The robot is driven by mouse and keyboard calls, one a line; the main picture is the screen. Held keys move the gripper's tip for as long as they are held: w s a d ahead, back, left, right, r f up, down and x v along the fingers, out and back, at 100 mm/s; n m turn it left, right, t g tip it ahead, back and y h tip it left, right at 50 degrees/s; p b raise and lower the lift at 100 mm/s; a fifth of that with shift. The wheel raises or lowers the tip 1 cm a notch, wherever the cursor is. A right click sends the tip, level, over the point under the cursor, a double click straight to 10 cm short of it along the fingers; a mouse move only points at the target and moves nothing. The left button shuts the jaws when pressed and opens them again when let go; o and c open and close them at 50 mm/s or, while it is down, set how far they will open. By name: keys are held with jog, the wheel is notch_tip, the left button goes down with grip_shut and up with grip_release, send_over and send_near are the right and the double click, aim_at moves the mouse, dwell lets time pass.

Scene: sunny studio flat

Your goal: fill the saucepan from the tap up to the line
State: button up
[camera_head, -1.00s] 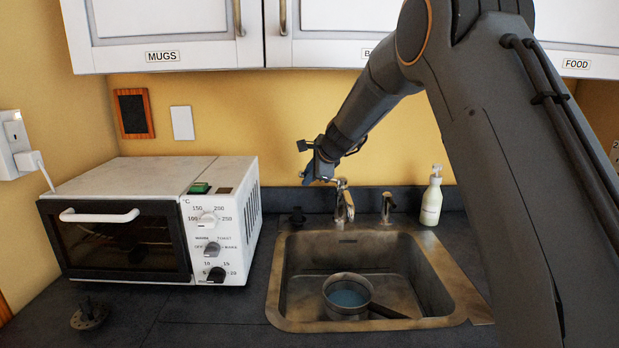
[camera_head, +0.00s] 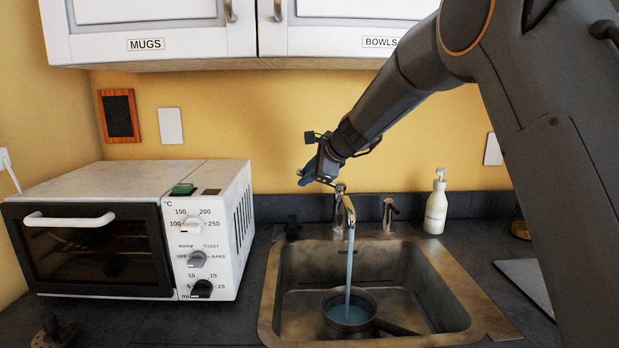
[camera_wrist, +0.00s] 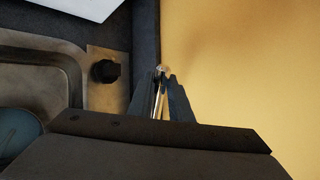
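The steel saucepan (camera_head: 349,318) sits upright in the sink (camera_head: 447,296), its dark handle pointing right. Bluish water (camera_head: 347,314) shows inside it; I cannot make out a line. A stream of water (camera_head: 350,268) falls from the tap (camera_head: 344,205) into the pan. My gripper (camera_head: 318,178) is at the tap's top, above and left of the spout. In the wrist view its fingers (camera_wrist: 163,95) stand on either side of a thin metal lever (camera_wrist: 160,88); whether they clamp it is unclear.
A white toaster oven (camera_head: 150,228) stands left of the sink. A soap bottle (camera_head: 436,202) and a small dispenser (camera_head: 389,213) stand behind the sink. White cupboards (camera_head: 160,35) hang above. A dark strainer-like item (camera_head: 53,330) lies at the front left.

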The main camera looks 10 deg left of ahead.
jog(key=shift+o, duration=0.9)
jog(key=b+v, duration=0.1)
jog(key=v, duration=0.7)
jog(key=shift+f, duration=0.15)
dwell(6.2)
